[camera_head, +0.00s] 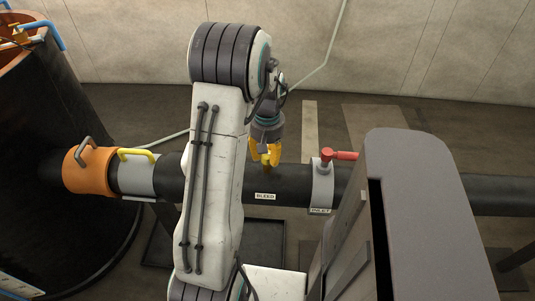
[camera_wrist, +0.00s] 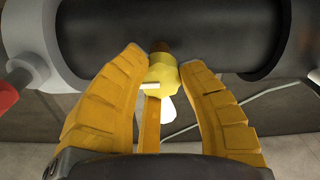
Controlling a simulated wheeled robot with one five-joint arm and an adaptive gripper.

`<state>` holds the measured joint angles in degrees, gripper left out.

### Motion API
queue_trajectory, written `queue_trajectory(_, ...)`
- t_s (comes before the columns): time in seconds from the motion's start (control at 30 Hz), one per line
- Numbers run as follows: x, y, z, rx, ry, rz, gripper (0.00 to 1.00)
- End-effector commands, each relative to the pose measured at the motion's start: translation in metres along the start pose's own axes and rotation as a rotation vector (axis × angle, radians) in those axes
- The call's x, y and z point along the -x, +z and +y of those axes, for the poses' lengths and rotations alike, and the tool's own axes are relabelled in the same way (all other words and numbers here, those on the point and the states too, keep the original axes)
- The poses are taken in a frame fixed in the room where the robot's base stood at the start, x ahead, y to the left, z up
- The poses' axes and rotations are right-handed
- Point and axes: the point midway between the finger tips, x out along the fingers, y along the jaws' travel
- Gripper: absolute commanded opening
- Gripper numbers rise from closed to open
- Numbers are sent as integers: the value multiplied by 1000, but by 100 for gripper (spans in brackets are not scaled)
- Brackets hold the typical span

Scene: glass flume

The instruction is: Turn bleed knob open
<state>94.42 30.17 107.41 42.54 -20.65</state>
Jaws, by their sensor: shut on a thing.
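The bleed knob is a yellow lobed knob (camera_wrist: 162,72) on a short brass stem, on the side of a black pipe (camera_wrist: 175,35). A white pointer sticks out on its left in the wrist view. My gripper (camera_wrist: 165,75) has its orange fingers on both sides of the knob, shut on it. In the head view my gripper (camera_head: 264,155) reaches down to the pipe (camera_head: 225,184), just above the white BLEED label (camera_head: 265,196). The knob is mostly hidden by the fingers there.
A red-handled valve (camera_head: 338,155) stands right of the knob above another label (camera_head: 320,210). Left are a yellow handle (camera_head: 137,154), an orange collar (camera_head: 90,171) and a dark tank (camera_head: 50,110). A tray (camera_head: 265,240) lies below the pipe.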

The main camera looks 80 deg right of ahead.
Motion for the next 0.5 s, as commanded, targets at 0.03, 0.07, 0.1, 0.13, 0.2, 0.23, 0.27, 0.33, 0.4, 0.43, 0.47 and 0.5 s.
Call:
queue_trajectory(0.03,0,-3,0,3,4,10,3)
queue_trajectory(0.07,0,-3,0,3,4,10,3)
queue_trajectory(0.1,0,-3,0,3,4,10,3)
queue_trajectory(0.13,0,-3,0,2,4,10,3)
queue_trajectory(0.2,0,-4,0,2,4,10,3)
queue_trajectory(0.23,0,-4,0,2,4,10,37)
queue_trajectory(0.27,0,-3,0,2,4,10,40)
queue_trajectory(0.33,0,-3,0,1,3,8,46)
queue_trajectory(0.4,0,-2,0,1,3,7,53)
queue_trajectory(0.43,0,-2,0,1,2,6,55)
queue_trajectory(0.47,0,-2,0,0,2,6,58)
queue_trajectory(0.5,0,-2,0,0,2,5,61)
